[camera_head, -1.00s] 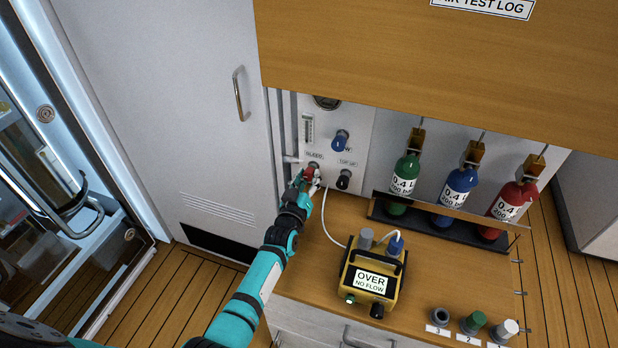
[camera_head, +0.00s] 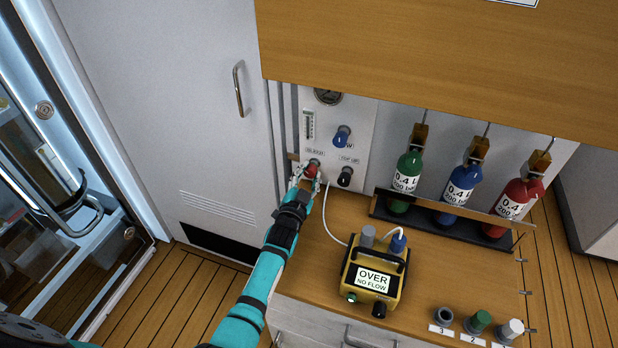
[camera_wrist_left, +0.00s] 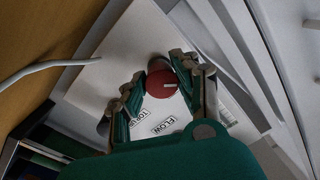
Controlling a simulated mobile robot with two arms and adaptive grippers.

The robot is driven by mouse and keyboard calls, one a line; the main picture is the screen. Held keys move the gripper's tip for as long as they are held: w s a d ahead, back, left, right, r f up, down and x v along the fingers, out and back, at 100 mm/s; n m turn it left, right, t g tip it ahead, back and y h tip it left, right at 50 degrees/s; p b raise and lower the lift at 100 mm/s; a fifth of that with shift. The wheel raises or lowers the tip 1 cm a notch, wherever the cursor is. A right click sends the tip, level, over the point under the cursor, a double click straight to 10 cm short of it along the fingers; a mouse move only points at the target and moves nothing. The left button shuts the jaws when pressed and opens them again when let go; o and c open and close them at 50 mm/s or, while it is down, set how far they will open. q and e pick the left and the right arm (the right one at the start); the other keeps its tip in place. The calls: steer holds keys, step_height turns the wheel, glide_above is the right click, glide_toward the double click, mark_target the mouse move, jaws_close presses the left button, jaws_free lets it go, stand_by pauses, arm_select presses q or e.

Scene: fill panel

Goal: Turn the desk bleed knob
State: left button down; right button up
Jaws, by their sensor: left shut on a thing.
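The red bleed knob (camera_head: 311,170) sits low on the left side of the pale wall panel (camera_head: 361,112), under a small label. My left gripper (camera_head: 307,177) reaches up from below and is shut on this knob. In the left wrist view the round red knob (camera_wrist_left: 161,84), with a pale pointer line, lies between the two fingers (camera_wrist_left: 160,92). The fingers hide part of the knob in the head view. My right gripper is not in view.
A blue knob (camera_head: 342,136) and a black knob (camera_head: 345,176) are close by on the panel. A yellow meter (camera_head: 373,278) reading "OVER NO FLOW", with a white hose (camera_head: 326,215), stands on the desk. Green, blue and red bottles (camera_head: 463,190) are racked at right.

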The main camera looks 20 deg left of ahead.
arm_select(q)
steer(key=m, duration=0.2)
steer(key=m+b, duration=0.2)
steer(key=m, duration=0.1)
steer(key=shift+s+a+f+m, duration=0.1)
steer(key=shift+a+f+m, duration=0.05)
steer(key=shift+f+m, duration=0.15)
steer(key=shift+r+m+b, duration=0.2)
steer(key=shift+m+b, duration=0.65)
steer(key=shift+m, duration=1.15)
steer(key=shift+h, duration=0.4)
steer(key=c, duration=1)
jaws_free()
steer(key=shift+r, duration=0.1)
steer(key=shift+o, duration=0.2)
steer(key=shift+r, duration=0.1)
steer(key=s, duration=1.2)
steer(key=shift+a+f, duration=0.1)
steer(key=shift+f, duration=0.2)
